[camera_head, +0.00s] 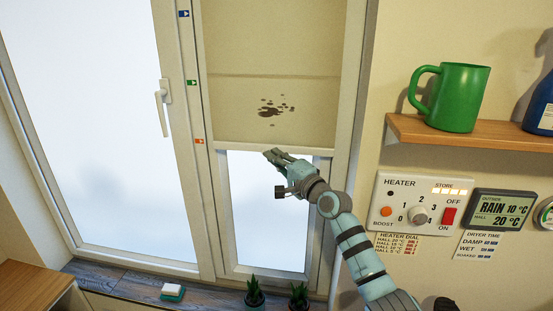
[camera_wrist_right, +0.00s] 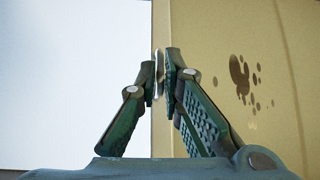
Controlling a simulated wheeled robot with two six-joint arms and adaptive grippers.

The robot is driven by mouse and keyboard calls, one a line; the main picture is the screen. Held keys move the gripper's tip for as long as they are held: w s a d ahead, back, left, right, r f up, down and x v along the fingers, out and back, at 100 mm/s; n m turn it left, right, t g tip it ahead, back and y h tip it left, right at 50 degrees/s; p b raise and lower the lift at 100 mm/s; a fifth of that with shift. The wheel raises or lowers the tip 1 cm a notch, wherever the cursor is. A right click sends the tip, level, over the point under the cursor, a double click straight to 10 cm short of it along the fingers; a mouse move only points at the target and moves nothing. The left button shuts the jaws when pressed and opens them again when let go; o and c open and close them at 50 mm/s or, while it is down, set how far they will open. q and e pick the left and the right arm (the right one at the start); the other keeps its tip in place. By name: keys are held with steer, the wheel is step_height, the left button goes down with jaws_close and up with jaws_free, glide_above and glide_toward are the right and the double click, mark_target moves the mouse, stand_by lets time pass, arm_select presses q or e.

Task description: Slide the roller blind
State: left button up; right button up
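The beige roller blind (camera_head: 270,45) covers the upper part of the narrow right window pane, with a dark brown stain low on it. Its pale bottom bar (camera_head: 235,147) is about level with the orange marker (camera_head: 199,141) on the frame. My right gripper (camera_head: 270,154) is at the middle of this bar. In the right wrist view, the blind (camera_wrist_right: 210,40) is on the right, and my right gripper's fingertips (camera_wrist_right: 159,76) are close together on a small, thin metallic tab at the bar. My left gripper is not in view.
A green marker (camera_head: 191,82) and a blue marker (camera_head: 183,13) sit higher on the frame. The sill holds a sponge (camera_head: 172,290) and potted plants (camera_head: 254,291). On the right are a shelf with a green mug (camera_head: 457,97) and a heater panel (camera_head: 417,203).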

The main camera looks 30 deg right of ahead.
steer(key=shift+o, duration=1.4)
steer(key=shift+w+f, duration=0.1)
steer(key=shift+w, duration=0.05)
steer(key=s+d+f, duration=0.1)
steer(key=s, duration=1.1)
steer(key=shift+d, duration=0.35)
steer(key=shift+d+f, duration=0.1)
